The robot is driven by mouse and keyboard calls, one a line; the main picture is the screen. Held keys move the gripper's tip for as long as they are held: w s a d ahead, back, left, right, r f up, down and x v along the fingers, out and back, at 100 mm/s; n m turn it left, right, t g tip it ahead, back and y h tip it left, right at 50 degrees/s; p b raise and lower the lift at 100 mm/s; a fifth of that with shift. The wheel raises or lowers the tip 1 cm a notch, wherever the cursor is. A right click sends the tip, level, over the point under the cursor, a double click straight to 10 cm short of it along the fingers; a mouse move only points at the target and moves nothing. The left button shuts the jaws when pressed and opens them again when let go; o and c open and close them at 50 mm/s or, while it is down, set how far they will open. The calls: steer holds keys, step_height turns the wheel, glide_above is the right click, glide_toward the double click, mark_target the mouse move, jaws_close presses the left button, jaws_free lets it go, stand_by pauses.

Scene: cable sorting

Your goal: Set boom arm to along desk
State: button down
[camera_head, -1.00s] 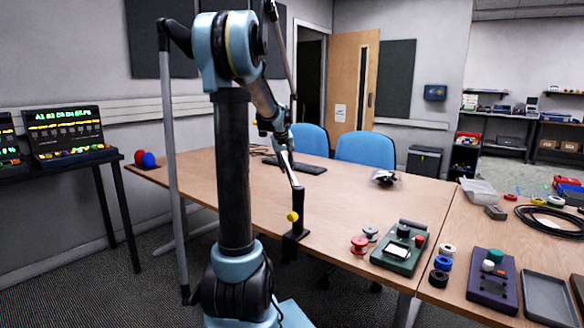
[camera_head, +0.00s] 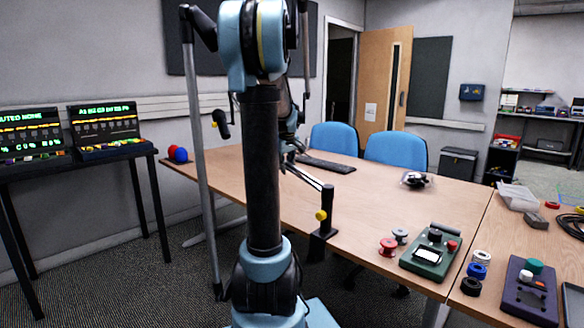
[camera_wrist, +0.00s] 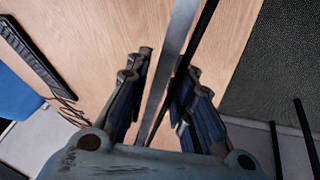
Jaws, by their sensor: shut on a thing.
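The boom arm stands on a black post (camera_head: 327,212) with a yellow knob, clamped at the desk's near edge. Its thin silver bar (camera_head: 305,178) runs left and back from the post top, behind my column. My gripper (camera_head: 290,155) is partly hidden by my own arm. In the wrist view my gripper (camera_wrist: 169,64) has its fingers on both sides of the silver bar (camera_wrist: 178,35) and is shut on it. A dark rod runs beside the bar.
The wooden desk (camera_head: 370,205) holds a keyboard (camera_head: 325,164), a green device (camera_head: 430,254), spools (camera_head: 389,246) and a clear bag item (camera_head: 416,180). Red and blue balls (camera_head: 180,154) sit at its left end. Two blue chairs (camera_head: 396,151) stand behind. Much of the desk middle is clear.

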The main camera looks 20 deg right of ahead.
steer(key=shift+s+a+n, duration=0.2)
steer(key=shift+a+n, duration=0.4)
steer(key=shift+a, duration=0.75)
steer(key=c, duration=1.4)
jaws_free()
steer(key=shift+o, duration=0.2)
steer(key=v, duration=1.1)
steer(key=shift+s+r, duration=0.15)
steer(key=shift+r, duration=0.25)
